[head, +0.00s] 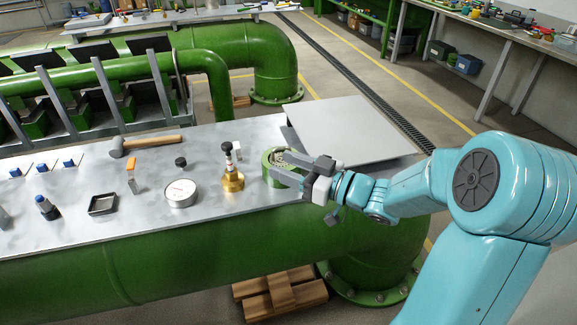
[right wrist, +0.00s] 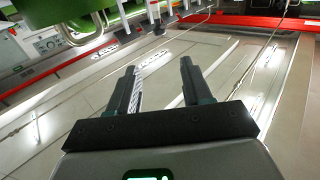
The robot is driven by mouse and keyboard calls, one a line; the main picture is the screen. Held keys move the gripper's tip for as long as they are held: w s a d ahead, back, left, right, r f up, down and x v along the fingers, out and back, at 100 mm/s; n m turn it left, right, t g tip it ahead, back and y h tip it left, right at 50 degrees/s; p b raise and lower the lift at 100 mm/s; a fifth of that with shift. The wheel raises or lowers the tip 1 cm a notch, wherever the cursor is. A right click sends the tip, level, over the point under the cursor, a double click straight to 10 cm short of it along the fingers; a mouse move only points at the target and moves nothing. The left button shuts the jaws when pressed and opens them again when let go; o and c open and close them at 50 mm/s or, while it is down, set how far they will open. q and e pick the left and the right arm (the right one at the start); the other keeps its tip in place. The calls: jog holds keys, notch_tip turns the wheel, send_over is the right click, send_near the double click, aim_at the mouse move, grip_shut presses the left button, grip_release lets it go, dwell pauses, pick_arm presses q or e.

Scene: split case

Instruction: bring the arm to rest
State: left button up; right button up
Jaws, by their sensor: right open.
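My right gripper (head: 287,168) reaches in from the right in the head view, over the right part of the grey metal bench top (head: 225,140). Its fingers overlap a green round, ring-like part (head: 270,181) in the picture; I cannot tell whether they touch it. In the right wrist view the gripper (right wrist: 158,70) has its two dark fingers spread, with nothing held between them. My left gripper is in neither view.
A brass valve piece (head: 232,180), a pressure gauge (head: 180,193), a hammer (head: 145,145) and a small black tray (head: 102,205) stand left of the gripper. A pale flat plate (head: 345,130) lies behind it. A wooden pallet (head: 280,297) is on the floor below.

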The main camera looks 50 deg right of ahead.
jog(key=shift+a, duration=0.1)
jog(key=w+a+f+g+y+p, duration=0.1)
jog(key=w+a+f+y+p, duration=0.2)
jog(key=a, duration=0.4)
jog(key=w+a+f+g+y, duration=0.2)
jog(key=w+a+f, duration=0.2)
jog(key=a, duration=0.4)
jog(key=a+f+m+g+h+p, duration=0.1)
jog(key=a+f+m+g, duration=0.2)
jog(key=a+f, duration=0.6)
jog(key=s+a+f+g+h+p, duration=0.15)
jog(key=s+a+f+g, duration=0.25)
jog(key=s+f, duration=0.5)
jog(key=s+f+m+g+h, duration=0.1)
jog(key=s+f+g+h, duration=0.1)
jog(key=s+f+g, duration=0.5)
jog(key=s+f, duration=0.2)
jog(key=s, duration=0.2)
jog(key=shift+d+f+m, duration=0.3)
jog(key=shift+d+f, duration=0.05)
jog(key=shift+f, duration=0.05)
jog(key=shift+s+h, duration=0.1)
jog(key=shift+h, duration=0.15)
